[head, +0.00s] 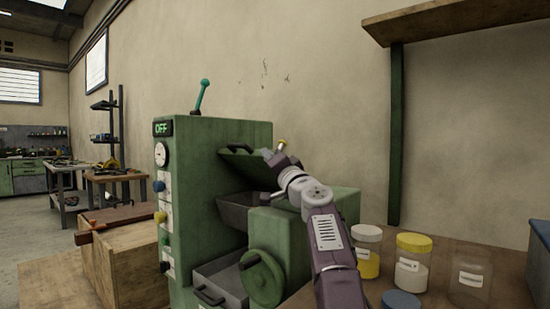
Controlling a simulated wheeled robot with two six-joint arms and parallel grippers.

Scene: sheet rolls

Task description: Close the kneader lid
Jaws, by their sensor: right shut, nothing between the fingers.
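The green kneader (200,190) stands in the middle of the head view, with a lit OFF sign near its top. Its green lid (250,166) is tilted, standing partly open above a dark trough (236,209). A dark handle shows on the lid's left edge. My right gripper (281,146) is shut and empty at the lid's upper right edge. I cannot tell whether it touches the lid. My right arm hides part of the kneader's right side. My left gripper is not in view.
A teal-topped lever (202,95) rises from the kneader. A wooden crate (135,255) stands at left.

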